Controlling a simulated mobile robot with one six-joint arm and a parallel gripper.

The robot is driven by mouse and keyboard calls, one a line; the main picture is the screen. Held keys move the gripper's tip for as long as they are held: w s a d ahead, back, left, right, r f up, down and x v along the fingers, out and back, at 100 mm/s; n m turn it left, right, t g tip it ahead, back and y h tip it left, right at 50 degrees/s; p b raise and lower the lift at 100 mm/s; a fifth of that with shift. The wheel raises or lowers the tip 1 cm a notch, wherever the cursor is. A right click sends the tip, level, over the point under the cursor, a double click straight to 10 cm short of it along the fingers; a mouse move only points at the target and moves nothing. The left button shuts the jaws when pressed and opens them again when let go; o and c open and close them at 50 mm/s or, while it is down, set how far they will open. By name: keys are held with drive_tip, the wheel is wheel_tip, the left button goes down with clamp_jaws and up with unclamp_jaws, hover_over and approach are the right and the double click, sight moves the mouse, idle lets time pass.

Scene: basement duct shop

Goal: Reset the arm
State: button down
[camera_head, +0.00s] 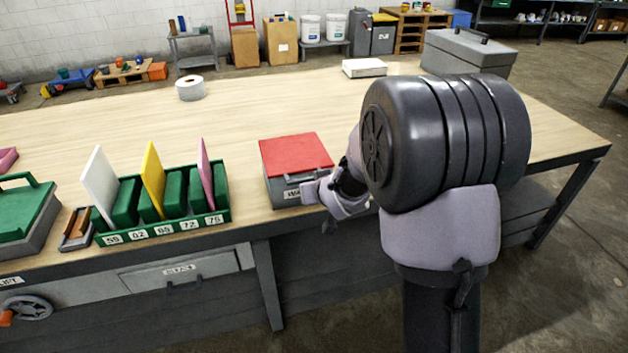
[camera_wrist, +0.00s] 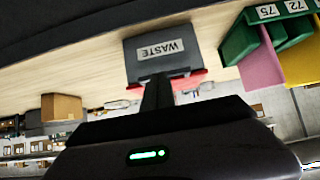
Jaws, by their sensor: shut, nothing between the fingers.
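My arm reaches over the workbench (camera_head: 245,110) from the right in the head view. My gripper (camera_head: 318,190) is at the front right corner of a grey box with a red lid (camera_head: 297,152), mostly hidden behind my own arm. In the wrist view my gripper (camera_wrist: 158,92) is a dark, shut pair of fingers with nothing between them. It points toward the grey box (camera_wrist: 160,55), which carries a WASTE label. I cannot tell whether the fingers touch the box.
A green numbered rack (camera_head: 165,228) with white, yellow and pink panels stands left of the box. A white tape roll (camera_head: 190,88), a pale flat box (camera_head: 364,68) and a grey case (camera_head: 468,52) sit farther back. The bench middle behind the red lid is clear.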

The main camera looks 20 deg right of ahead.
drive_tip(key=s+a+r+m+g, duration=0.1)
drive_tip(key=s+a+r, duration=0.2)
drive_tip(key=s, duration=0.8)
drive_tip(key=s+a+r+m+g+y, duration=0.1)
drive_tip(key=s+r, duration=0.4)
drive_tip(key=s, duration=0.7)
drive_tip(key=s+a+r+m+g+y, duration=0.1)
drive_tip(key=s+a+r, duration=0.4)
drive_tip(key=s, duration=0.6)
drive_tip(key=shift+s+m+g, duration=0.3)
drive_tip(key=shift+m+g, duration=0.4)
drive_tip(key=shift+g, duration=0.1)
